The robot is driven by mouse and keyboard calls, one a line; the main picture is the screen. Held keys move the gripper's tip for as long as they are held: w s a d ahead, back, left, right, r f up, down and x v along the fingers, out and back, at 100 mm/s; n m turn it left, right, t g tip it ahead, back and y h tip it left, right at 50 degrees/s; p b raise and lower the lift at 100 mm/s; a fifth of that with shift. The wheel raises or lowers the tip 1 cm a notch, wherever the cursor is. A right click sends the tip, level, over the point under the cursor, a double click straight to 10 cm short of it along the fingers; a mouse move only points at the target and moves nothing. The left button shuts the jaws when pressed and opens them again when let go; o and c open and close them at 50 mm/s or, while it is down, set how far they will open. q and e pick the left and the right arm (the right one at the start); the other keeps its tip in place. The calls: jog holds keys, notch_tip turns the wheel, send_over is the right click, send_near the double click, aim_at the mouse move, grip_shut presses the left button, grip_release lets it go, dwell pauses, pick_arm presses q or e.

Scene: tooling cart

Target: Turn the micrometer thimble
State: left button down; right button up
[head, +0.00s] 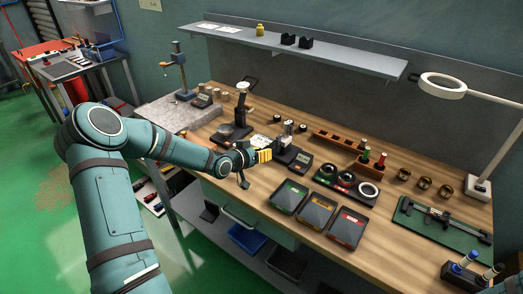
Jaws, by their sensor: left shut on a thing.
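The micrometer (287,132) stands upright in its holder near the middle of the wooden bench. My left arm reaches in from the left, over the bench's front edge. My left gripper (265,155), with yellow fingers, is at the near left side of the micrometer and is shut on its thimble. The thimble is hidden behind the fingers, so its turn cannot be read. My right gripper is not in view.
Right of the gripper are a dark digital readout (299,162), green, orange and red trays (317,212), and a ring gauge tray (346,185). A dial gauge stand (240,110) stands behind left. A caliper lies on a green mat (411,231).

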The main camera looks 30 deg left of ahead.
pick_arm(q)
jog(key=n+p, duration=0.1)
jog(key=h+p, duration=0.1)
jog(key=p, duration=0.1)
jog(key=shift+a+r+n, duration=0.15)
jog(key=shift+r+n, duration=0.1)
jog(key=shift+n, duration=0.15)
jog(key=shift+n+t+h+p, duration=0.3)
jog(key=shift+n+h+p, duration=0.1)
jog(key=shift+n+p, duration=0.2)
jog(key=shift+w+f+n, duration=0.1)
jog(key=shift+n, duration=0.2)
jog(key=shift+n+h, duration=0.5)
jog(key=shift+n, duration=0.1)
jog(key=shift+f+n+t+h, duration=0.1)
jog(key=shift+n+t+h, duration=0.25)
jog(key=shift+n, duration=0.55)
jog(key=shift+a+n+t+h+b, duration=0.1)
jog(key=shift+n+t+h+b, duration=0.45)
jog(key=shift+n, duration=0.95)
jog(key=shift+n+b, duration=0.4)
jog(key=shift+n, duration=0.3)
